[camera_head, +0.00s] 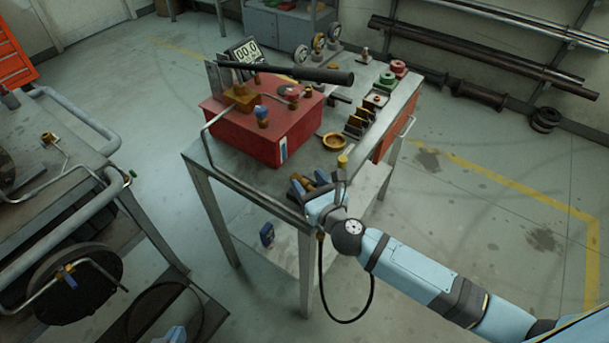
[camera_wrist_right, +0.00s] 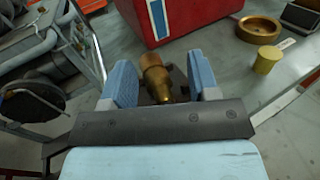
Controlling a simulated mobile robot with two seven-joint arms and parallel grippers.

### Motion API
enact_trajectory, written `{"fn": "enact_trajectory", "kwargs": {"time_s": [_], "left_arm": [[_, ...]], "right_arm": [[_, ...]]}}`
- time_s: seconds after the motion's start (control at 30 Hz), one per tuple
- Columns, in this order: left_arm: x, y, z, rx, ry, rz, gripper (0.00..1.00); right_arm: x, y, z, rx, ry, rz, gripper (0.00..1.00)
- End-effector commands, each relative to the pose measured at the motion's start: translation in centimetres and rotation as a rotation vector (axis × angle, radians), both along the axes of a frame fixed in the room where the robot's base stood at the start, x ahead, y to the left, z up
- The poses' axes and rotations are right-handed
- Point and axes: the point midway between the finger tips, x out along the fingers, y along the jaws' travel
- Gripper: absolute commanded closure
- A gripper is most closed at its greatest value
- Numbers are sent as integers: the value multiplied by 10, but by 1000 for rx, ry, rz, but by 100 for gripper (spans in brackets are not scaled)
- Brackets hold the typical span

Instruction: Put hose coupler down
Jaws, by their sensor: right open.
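The brass hose coupler (camera_wrist_right: 155,78) stands between the two blue fingers of my right gripper (camera_wrist_right: 163,80) in the right wrist view. The fingers are open, with a visible gap on the right side; contact on the left side is hard to tell. In the head view the coupler (camera_head: 322,177) shows at the near corner of the metal workbench (camera_head: 232,171), beside my right gripper (camera_head: 318,188). Its underside is hidden, so I cannot tell how it rests. A small light blue part at the bottom edge seems to be my left gripper (camera_head: 174,335); its fingers are unclear.
A red box (camera_head: 270,135) with brass fittings and a long black bar (camera_head: 300,73) takes up the bench's left side. A brass ring (camera_head: 335,141) and a yellow cylinder (camera_head: 343,161) stand close to my right gripper. A black hose (camera_head: 372,290) loops below the bench edge.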

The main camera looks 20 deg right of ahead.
Motion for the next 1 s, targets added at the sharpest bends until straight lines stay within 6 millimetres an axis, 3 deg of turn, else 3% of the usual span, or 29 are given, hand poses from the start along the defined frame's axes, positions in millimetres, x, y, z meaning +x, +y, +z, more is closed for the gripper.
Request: {"fn": "enact_trajectory", "kwargs": {"time_s": [0.1, 0.3, 0.57, 0.67, 0.77, 0.87, 1.0], "left_arm": [[0, 0, -2, 1, 3, 0, 100], [0, 0, -3, 2, 3, 0, 100], [0, 0, -4, 3, 0, -1, 100], [0, 0, -3, 3, -2, -1, 100], [0, 0, -3, 3, -2, -1, 100], [0, 0, -3, 3, -2, -1, 100], [0, 0, -3, 3, -2, -1, 100]], "right_arm": [[-31, -6, -5, -1, 10, 1, 45], [-70, -14, -1, -1, 4, 0, 45], [-95, -20, 2, -5, -3, 1, 45], [-101, -17, 5, -80, -40, 17, 45], [-110, -7, 10, -296, -139, 58, 45], [-125, 8, 11, -656, -281, 118, 45], [-150, 25, -4, -1261, -469, 218, 45]]}}
